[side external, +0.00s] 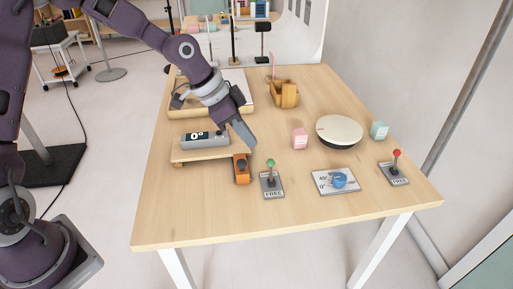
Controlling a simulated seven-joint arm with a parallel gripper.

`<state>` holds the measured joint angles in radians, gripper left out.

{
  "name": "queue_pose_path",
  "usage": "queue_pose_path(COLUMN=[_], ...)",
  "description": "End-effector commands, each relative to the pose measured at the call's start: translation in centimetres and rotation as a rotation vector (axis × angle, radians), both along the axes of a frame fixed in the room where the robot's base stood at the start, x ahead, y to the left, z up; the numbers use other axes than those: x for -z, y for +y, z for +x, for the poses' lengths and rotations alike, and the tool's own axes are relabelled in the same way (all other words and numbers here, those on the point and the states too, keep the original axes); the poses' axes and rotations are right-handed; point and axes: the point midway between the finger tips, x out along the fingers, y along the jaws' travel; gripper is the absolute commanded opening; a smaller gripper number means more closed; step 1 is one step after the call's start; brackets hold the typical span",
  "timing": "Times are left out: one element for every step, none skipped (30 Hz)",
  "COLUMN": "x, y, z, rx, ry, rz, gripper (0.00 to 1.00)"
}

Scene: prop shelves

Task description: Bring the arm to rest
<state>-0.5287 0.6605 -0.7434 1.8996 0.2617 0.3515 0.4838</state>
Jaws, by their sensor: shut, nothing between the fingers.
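My gripper (249,142) is at the end of my purple arm, which reaches in from the upper left over the table (300,223). The gripper points down and is shut, with nothing seen between its fingers. Its tips are just above and behind a small orange block-like object (242,170); I cannot tell whether they touch it. A grey box with a display reading 0° (205,140) stands on a low wooden stand to the left of the gripper.
A green-knobbed lever (271,180), a blue dial on a plate (339,180) and a red-knobbed lever (396,167) line the front right. A round turntable (339,130), pink cube (299,138), teal cube (379,130) and wooden holder (284,94) stand behind. The front edge is clear.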

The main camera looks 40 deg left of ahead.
Motion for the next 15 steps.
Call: queue_pose_path(x=[-0.2, -0.3, -0.3, -0.3, -0.3, -0.3, -0.3, -0.3, -0.3, -0.3, -0.4, -0.7, -1.0, -1.5, -2.5], y=[0.1, 0.1, 0.2, 0.2, 0.2, 0.2, 0.2, 0.2, 0.2, 0.2, 0.2, 0.3, 0.5, 0.8, 1.4], z=[-0.1, -0.1, -0.1, -0.1, -0.1, -0.1, -0.1, -0.1, -0.1, -0.1, -0.2, -0.6, -1.2, -2.0, -3.5], rx=[-0.001, -0.001, -0.001, -0.001, -0.001, -0.001, -0.001, 0.000, 0.000, 0.000, 0.000, -0.004, -0.010, -0.022, -0.047], ry=[0.000, 0.000, 0.000, 0.001, 0.000, 0.000, 0.000, 0.000, 0.000, 0.001, 0.001, 0.004, 0.007, 0.014, 0.022], rz=[0.000, 0.000, 0.000, 0.000, 0.000, 0.000, 0.000, 0.000, 0.000, 0.001, 0.005, 0.023, 0.045, 0.077, 0.128], gripper=[0.00, 0.00, 0.00, 0.00, 0.00, 0.00, 0.00, 0.00, 0.00, 0.00, 0.00, 0.00, 0.00, 0.00, 0.00])
